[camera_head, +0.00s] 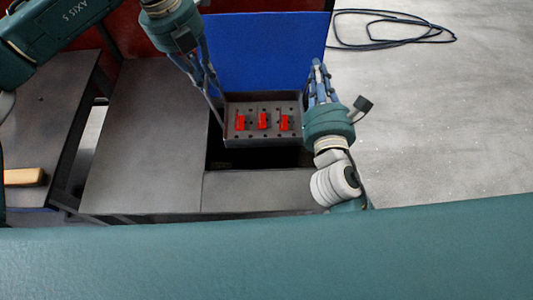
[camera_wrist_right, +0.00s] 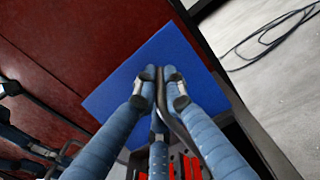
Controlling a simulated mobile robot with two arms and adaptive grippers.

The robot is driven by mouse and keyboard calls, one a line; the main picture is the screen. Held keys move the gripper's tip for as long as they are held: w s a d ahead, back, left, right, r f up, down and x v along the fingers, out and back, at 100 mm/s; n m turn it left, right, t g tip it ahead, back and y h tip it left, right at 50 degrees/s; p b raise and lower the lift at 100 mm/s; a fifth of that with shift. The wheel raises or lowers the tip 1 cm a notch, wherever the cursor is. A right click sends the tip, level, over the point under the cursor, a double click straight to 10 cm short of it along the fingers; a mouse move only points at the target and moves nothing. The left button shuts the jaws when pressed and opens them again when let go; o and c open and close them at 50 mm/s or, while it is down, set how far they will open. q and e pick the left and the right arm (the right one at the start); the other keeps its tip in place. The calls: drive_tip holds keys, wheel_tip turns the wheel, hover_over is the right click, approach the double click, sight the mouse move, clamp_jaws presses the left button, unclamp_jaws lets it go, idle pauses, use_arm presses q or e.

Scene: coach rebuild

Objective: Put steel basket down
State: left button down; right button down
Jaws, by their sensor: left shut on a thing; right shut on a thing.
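The steel basket (camera_head: 258,141) is a dark grey box with a holed floor and several red parts (camera_head: 263,121) in it. It appears level, over or at a dark opening in the grey bench; I cannot tell if it touches anything below. My left gripper (camera_head: 214,82) is shut at its left side, and my right gripper (camera_head: 318,68) is shut at its right side. In the right wrist view, the fingers of my right gripper (camera_wrist_right: 162,80) close on a thin dark metal bar, which appears to be the basket's handle. Red parts show below them. The left grip point is not clear.
The grey bench top (camera_head: 145,135) is bare left of the opening (camera_head: 240,157). A blue panel (camera_head: 265,45) lies behind the basket. A wooden-handled thing (camera_head: 24,177) is at far left. A dark cable (camera_head: 395,30) lies on the open floor at right.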

use_arm(q)
drive_tip(key=shift+w+a+r, duration=0.1)
drive_tip(key=shift+w+a, duration=0.05)
drive_tip(key=shift+a, duration=0.45)
drive_tip(key=shift+d, duration=0.15)
use_arm(e)
drive_tip(key=shift+d, duration=0.15)
